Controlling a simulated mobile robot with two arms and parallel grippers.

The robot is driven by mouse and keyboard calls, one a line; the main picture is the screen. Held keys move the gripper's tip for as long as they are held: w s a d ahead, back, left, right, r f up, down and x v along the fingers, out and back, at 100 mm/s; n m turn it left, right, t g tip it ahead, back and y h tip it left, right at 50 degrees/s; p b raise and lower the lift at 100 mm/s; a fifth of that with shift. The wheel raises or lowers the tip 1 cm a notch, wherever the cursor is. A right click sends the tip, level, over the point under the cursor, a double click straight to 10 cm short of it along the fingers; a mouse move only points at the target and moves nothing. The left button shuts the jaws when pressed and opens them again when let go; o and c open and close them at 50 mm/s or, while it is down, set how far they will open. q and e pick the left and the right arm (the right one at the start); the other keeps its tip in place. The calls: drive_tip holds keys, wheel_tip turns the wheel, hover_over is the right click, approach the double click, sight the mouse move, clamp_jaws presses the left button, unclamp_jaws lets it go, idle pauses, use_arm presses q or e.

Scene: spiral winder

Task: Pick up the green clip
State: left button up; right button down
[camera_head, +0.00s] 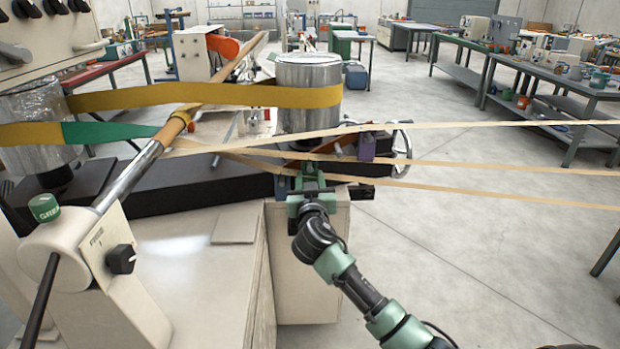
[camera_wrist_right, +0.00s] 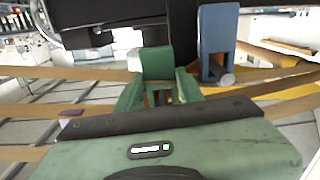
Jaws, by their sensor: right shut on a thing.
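My right gripper (camera_head: 309,189) is in front of the machine, below the large metal drum (camera_head: 308,80). In the right wrist view its two green fingers (camera_wrist_right: 158,95) are closed around a small green block, the green clip (camera_wrist_right: 156,62). The clip is close against a dark part behind it; I cannot tell whether they touch. In the head view the clip is mostly hidden by the gripper. A blue clip (camera_wrist_right: 217,42) stands just right of it in the wrist view. A purple clip (camera_head: 366,147) is right of the gripper in the head view. My left gripper is not in view.
Several tan strips (camera_head: 480,166) run from the machine to the right, close to my right gripper. A wide yellow-brown band (camera_head: 200,97) wraps the drum. A handwheel (camera_head: 401,146) stands right of the drum. A pale cabinet (camera_head: 310,270) is below. The floor at right is open.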

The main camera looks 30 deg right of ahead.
drive_tip(key=shift+r, duration=0.35)
drive_tip(key=v, duration=1.8)
drive_tip(key=shift+w+a+f, duration=0.1)
